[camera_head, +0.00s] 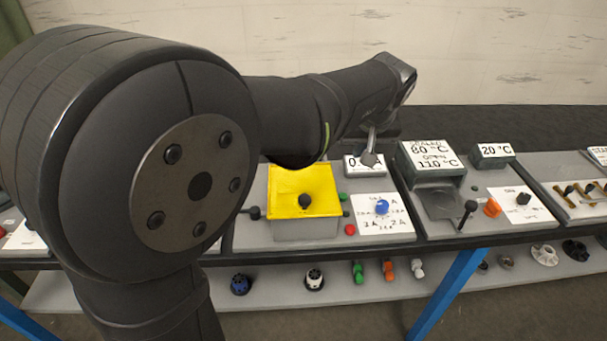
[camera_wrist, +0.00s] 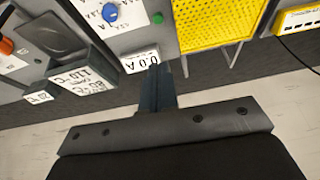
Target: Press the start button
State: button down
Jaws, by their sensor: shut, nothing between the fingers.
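A small green button (camera_head: 343,197) sits right of a yellow-lidded box on the middle panel, with a red button (camera_head: 350,229) in front of it. No start label on either is readable to me. A green button (camera_wrist: 157,18) also shows in the wrist view, beside the yellow mesh. My gripper (camera_wrist: 159,68) is shut and empty, its tip close to the current display. In the head view my gripper (camera_head: 369,157) is partly hidden by my arm and hangs near that display, behind the green button. I cannot tell whether it touches anything.
The display (camera_wrist: 139,60) reads 0.0 A. A blue knob (camera_head: 382,207) is on the dial plate right of the buttons. The yellow lid (camera_head: 305,185) carries a black knob. A temperature station (camera_head: 432,160) stands to the right. Loose parts lie on the lower shelf (camera_head: 330,298).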

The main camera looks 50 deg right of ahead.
aim_at(345, 198)
jog(key=w+d+f+m+t+y, duration=0.1)
jog(key=w+d+f+t, duration=0.1)
jog(key=f, duration=0.3)
jog(key=w+d+f+t, duration=0.3)
jog(key=w+d+f, duration=0.1)
jog(key=f, duration=0.1)
jog(key=shift+d+f+m+t+y, duration=0.3)
jog(key=shift+f+m+y, duration=0.05)
jog(key=shift+m+y, duration=0.05)
jog(key=shift+f, duration=4.4)
jog(key=shift+f, duration=0.2)
jog(key=shift+f, duration=0.25)
jog(key=shift+s+f, duration=0.1)
jog(key=shift+f, duration=0.4)
jog(key=shift+r, duration=0.95)
